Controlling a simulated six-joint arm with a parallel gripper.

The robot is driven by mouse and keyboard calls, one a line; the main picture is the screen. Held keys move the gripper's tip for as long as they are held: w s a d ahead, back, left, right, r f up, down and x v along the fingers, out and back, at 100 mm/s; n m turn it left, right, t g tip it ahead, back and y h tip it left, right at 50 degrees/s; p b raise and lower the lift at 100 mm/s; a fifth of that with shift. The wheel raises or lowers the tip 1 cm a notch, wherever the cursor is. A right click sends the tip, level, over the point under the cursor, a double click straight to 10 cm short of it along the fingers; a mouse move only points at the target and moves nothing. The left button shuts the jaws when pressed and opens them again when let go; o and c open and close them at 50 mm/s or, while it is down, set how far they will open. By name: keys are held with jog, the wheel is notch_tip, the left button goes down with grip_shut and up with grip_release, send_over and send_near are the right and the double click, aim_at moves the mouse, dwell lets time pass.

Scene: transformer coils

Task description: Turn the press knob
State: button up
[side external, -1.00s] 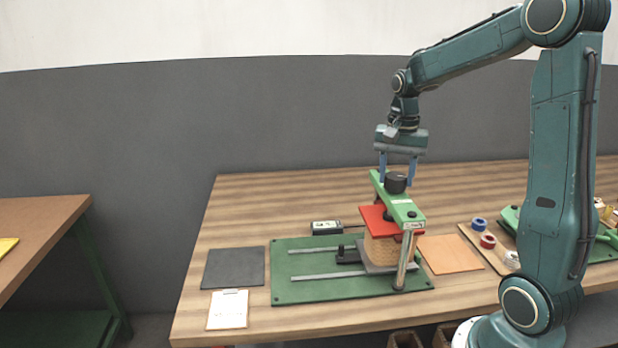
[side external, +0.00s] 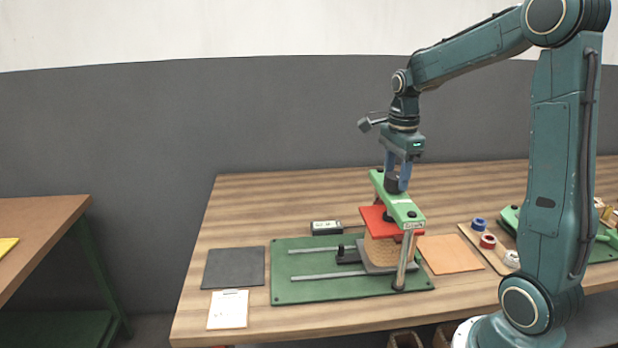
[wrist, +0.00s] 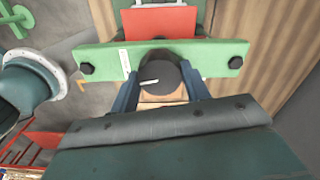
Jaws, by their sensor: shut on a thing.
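The black press knob (side external: 391,184) sits on top of the green press crossbar (side external: 403,207). In the wrist view the knob (wrist: 160,76) is round and dark with a white mark on its top, in front of the middle of the crossbar (wrist: 213,55). My gripper (side external: 397,182) points down over the crossbar with its blue fingers shut on the knob. In the wrist view one finger of my gripper (wrist: 160,92) is on each side of the knob. Below the crossbar a red plate (side external: 385,222) lies over a brown block (side external: 384,252).
The press stands on a green baseplate (side external: 290,289) with rails. A small black-and-white device (side external: 326,227) is behind it. A dark mat (side external: 233,268) and a clipboard (side external: 228,309) lie left. An orange-brown sheet (side external: 449,254) and several rolls of tape (side external: 487,240) are right.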

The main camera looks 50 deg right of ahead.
aim_at(396, 176)
jog(key=m, duration=0.5)
jog(key=shift+m, duration=2.5)
jog(key=o, duration=1)
jog(key=shift+r, duration=0.1)
notch_tip(396, 176, up, 14)
jog(key=shift+f, duration=0.15)
jog(key=shift+a, duration=0.1)
